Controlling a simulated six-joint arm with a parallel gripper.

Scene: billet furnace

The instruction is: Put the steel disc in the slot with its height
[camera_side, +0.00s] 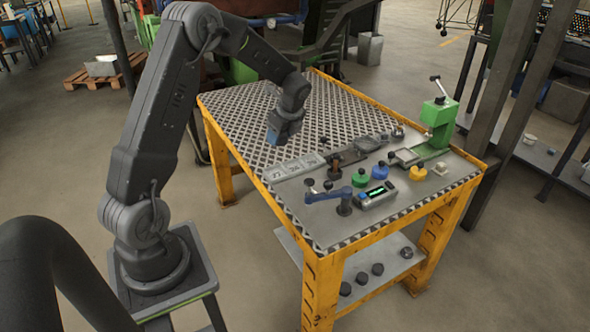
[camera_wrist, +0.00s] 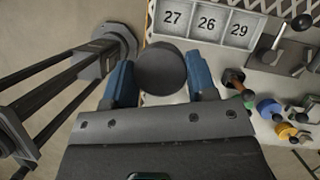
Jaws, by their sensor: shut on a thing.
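My gripper (camera_wrist: 161,80) is shut on the dark steel disc (camera_wrist: 161,72), which sits between its two blue fingers in the wrist view. In the side view my gripper (camera_side: 277,136) is above the left edge of the table, and the disc cannot be made out there. The tray lies just beyond the disc there; the slots look empty. In the side view the tray (camera_side: 293,167) lies near the table's left edge, below and in front of my gripper.
The yellow-framed table (camera_side: 240,117) has a bare patterned top at the back. Several dark discs (camera_side: 361,278) lie on the lower shelf.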

